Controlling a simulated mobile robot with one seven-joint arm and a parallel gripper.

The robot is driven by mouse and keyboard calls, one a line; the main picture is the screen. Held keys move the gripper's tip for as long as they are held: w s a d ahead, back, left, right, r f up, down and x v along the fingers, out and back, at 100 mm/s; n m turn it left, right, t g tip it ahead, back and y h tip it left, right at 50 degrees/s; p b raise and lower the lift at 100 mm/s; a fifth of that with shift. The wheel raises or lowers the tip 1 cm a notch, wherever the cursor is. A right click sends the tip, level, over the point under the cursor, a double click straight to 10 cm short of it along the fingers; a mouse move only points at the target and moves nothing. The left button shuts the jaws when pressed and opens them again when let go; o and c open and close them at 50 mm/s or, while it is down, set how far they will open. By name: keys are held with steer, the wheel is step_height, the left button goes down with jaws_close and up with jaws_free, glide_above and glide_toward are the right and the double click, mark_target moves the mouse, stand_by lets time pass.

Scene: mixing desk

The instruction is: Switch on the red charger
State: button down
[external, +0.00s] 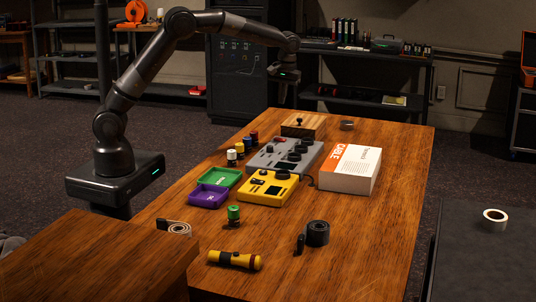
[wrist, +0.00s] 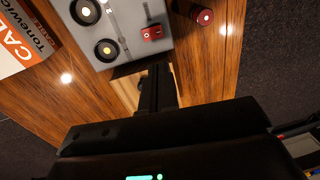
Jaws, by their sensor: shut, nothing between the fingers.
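No object is clearly recognisable as a charger. A small red block (wrist: 152,33) sits on the grey panel with dials (wrist: 125,50) in the wrist view; this panel looks like the grey desk unit (external: 272,156) in the external view. A dark red cylinder (wrist: 205,17) stands beside it on the wooden table; a red-topped one (external: 254,135) ends the row of small cylinders. My gripper (wrist: 157,80) is shut and empty, pointing down near the panel's edge. In the external view my gripper (external: 283,92) hangs above the table's far end.
A yellow device (external: 267,189), a white-and-orange book (external: 350,168) and green and purple trays (external: 211,190) surround the grey unit. A wooden box (external: 303,126) stands at the far end. A flashlight (external: 234,260) and tape rolls lie nearer. The table's right front is clear.

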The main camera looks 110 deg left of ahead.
mark_target(277, 138)
steer(key=f, duration=0.4)
steer(key=s+f, duration=0.1)
steer(key=f, duration=0.8)
steer(key=shift+s+f, duration=0.3)
steer(key=shift+f, duration=0.05)
steer(key=shift+s+f, duration=0.15)
steer(key=shift+f, duration=0.1)
steer(key=shift+w+r, duration=0.25)
steer(key=shift+w, duration=0.6)
steer(key=shift+r, duration=0.1)
step_height(277, 138, up, 14)
steer(key=w, duration=0.1)
steer(key=shift+w, duration=0.35)
